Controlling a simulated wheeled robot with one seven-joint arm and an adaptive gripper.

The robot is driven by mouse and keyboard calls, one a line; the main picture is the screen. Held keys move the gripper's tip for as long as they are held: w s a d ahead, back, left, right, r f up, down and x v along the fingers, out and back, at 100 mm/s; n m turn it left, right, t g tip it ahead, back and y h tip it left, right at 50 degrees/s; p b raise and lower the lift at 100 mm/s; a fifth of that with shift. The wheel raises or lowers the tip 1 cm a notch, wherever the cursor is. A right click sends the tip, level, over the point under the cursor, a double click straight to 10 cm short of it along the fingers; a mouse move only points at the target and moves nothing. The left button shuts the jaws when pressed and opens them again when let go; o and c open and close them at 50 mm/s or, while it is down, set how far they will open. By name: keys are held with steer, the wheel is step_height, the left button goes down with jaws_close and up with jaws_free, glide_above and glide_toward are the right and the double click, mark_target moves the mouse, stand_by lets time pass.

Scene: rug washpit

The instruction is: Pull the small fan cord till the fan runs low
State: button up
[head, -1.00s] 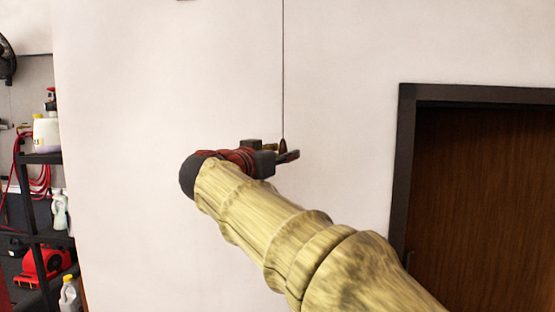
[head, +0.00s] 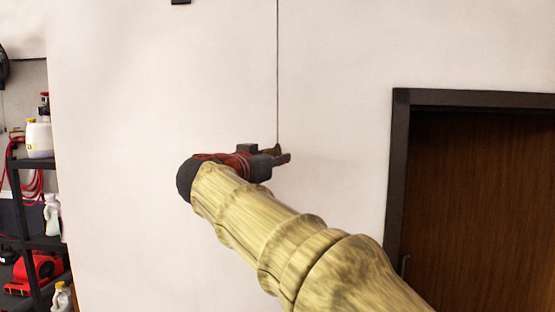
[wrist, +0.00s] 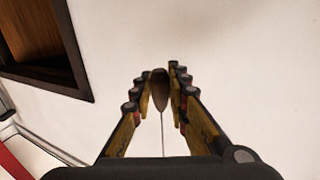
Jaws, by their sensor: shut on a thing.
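The fan cord (head: 278,70) is a thin dark line hanging from above the top edge in the head view, in front of a pale wall. It ends in a small brown teardrop pull (wrist: 159,88). My gripper (head: 279,155) is at the cord's lower end, shut on the pull. In the wrist view my gripper's fingers (wrist: 160,82) stand on both sides of the pull, and the cord runs from it toward the palm. The head view partly hides the pull behind the fingers. The fan that this cord works is not in view.
A brown door in a dark frame (head: 398,170) is at the right. Black shelves (head: 40,163) with bottles and a red machine (head: 40,268) stand at the left. Part of a black fan (head: 3,66) shows at the left edge. The wall around the cord is bare.

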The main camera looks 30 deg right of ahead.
jaws_close()
steer(key=shift+f+b, duration=1.7)
steer(key=shift+b, duration=0.5)
steer(key=shift+r, duration=1.65)
steer(key=o, duration=0.8)
jaws_free()
steer(key=shift+a, duration=0.1)
